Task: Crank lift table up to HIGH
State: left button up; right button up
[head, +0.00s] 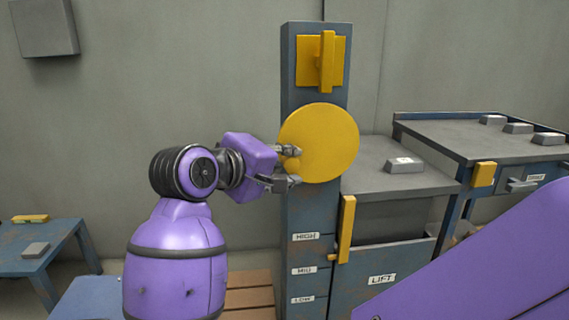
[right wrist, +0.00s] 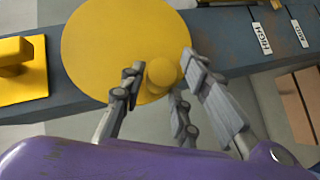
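The crank is a yellow disc (head: 325,140) with a round knob (right wrist: 163,72), mounted on a blue-grey column (head: 300,210). My right gripper (head: 289,166) is at the disc's left side; in the right wrist view (right wrist: 160,80) its open fingers stand on either side of the knob, with small gaps visible. The lift table (head: 365,182) stands right of the column and carries a grey block (head: 404,165). Its yellow bar (head: 346,230) has a small pointer (head: 332,257) between the HIGH (head: 306,237) and MID (head: 304,270) labels. My left gripper is not visible.
A yellow handle plate (head: 320,60) is above the disc. A higher blue-framed table (head: 460,140) with several grey blocks adjoins at right. A low blue table (head: 35,262) stands at left. A wooden pallet (head: 250,290) lies beside the column.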

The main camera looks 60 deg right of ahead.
jog(key=shift+o, duration=1)
jog(key=shift+s+d+r, duration=0.15)
jog(key=shift+s, duration=0.1)
jog(key=shift+w, duration=0.15)
jog(key=shift+a, duration=0.4)
jog(key=v, duration=1.1)
